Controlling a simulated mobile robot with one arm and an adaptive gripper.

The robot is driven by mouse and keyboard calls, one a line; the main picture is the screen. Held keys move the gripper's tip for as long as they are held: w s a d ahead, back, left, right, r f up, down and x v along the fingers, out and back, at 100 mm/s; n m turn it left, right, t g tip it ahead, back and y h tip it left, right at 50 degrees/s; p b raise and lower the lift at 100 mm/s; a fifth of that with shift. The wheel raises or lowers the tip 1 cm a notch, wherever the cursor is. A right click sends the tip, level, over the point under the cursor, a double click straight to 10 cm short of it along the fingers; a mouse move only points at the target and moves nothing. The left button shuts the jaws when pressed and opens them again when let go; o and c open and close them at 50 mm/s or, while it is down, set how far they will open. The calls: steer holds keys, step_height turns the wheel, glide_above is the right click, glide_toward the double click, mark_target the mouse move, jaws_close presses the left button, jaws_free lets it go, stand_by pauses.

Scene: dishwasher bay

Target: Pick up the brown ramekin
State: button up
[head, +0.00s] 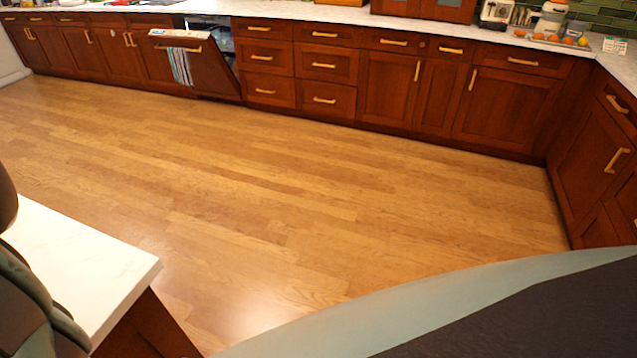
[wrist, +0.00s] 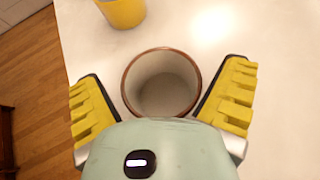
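The ramekin (wrist: 162,62), with a brown rim and a pale inside, stands upright on a white countertop (wrist: 270,110) in the wrist view. My gripper (wrist: 163,90) is open, with one yellow-padded finger on each side of the ramekin. The right finger is close to the ramekin's wall, and a small gap shows at the left finger. I cannot tell whether either finger touches it. My gripper's body hides the near part of the ramekin. The ramekin is not visible in the head view.
A yellow cup (wrist: 122,10) stands just beyond the ramekin, to the left. The counter's edge runs along the left, with wooden floor (wrist: 30,80) below. In the head view, a white counter corner (head: 85,265) is at lower left. A dishwasher door (head: 190,65) stands partly open across clear floor.

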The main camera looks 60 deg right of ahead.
steer(key=c, duration=1.1)
steer(key=shift+r, duration=0.1)
